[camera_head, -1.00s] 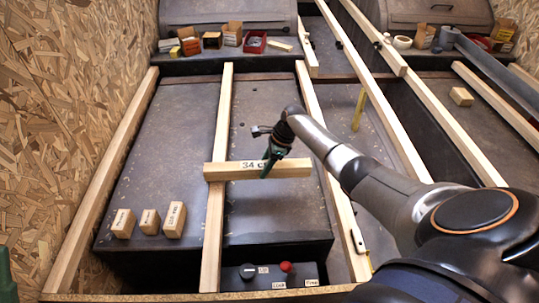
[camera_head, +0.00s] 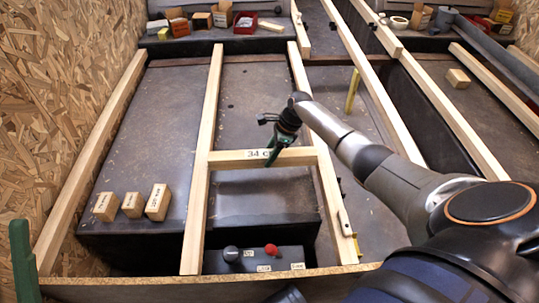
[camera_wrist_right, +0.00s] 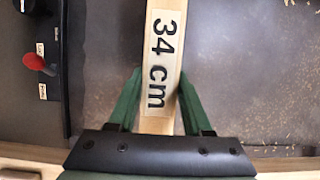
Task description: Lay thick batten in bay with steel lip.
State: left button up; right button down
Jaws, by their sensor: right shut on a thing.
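A pale batten marked "34 cm" (camera_head: 230,159) spans crosswise between two long rails, the left rail (camera_head: 203,130) and the right rail (camera_head: 328,190). Its ends appear to meet both rails. I cannot tell whether it rests on anything. My right gripper (camera_head: 272,158) is shut on it near its middle; the right wrist view shows the green fingers on both sides of the marked batten (camera_wrist_right: 162,50). A brown strip (camera_head: 250,58) crosses the far end of this bay; I cannot tell if it is a steel lip. A green part, seemingly my left gripper (camera_head: 22,260), shows at the left edge, its jaws unclear.
Several small labelled blocks (camera_head: 132,204) stand on the dark arch at left. A control box (camera_head: 255,258) with a black knob and a red knob sits at the near end. Boxes and a red tray (camera_head: 245,23) stand at the back. A loose block (camera_head: 457,78) lies at right.

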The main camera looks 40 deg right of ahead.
notch_tip(320, 180, down, 3)
jog(key=b, duration=0.3)
jog(key=shift+f+b, duration=0.65)
jog(key=shift+b, duration=0.35)
jog(key=shift+f, duration=0.55)
pick_arm(q)
notch_tip(320, 180, down, 6)
jog(key=d, duration=0.1)
jog(key=shift+f+g, duration=0.2)
jog(key=shift+g, duration=0.1)
pick_arm(e)
jog(key=shift+f, duration=0.45)
pick_arm(q)
jog(key=shift+w+m, duration=0.1)
jog(key=shift+m, duration=0.2)
jog(key=shift+r+p, duration=0.3)
pick_arm(e)
jog(key=shift+c, duration=1.2)
grip_release()
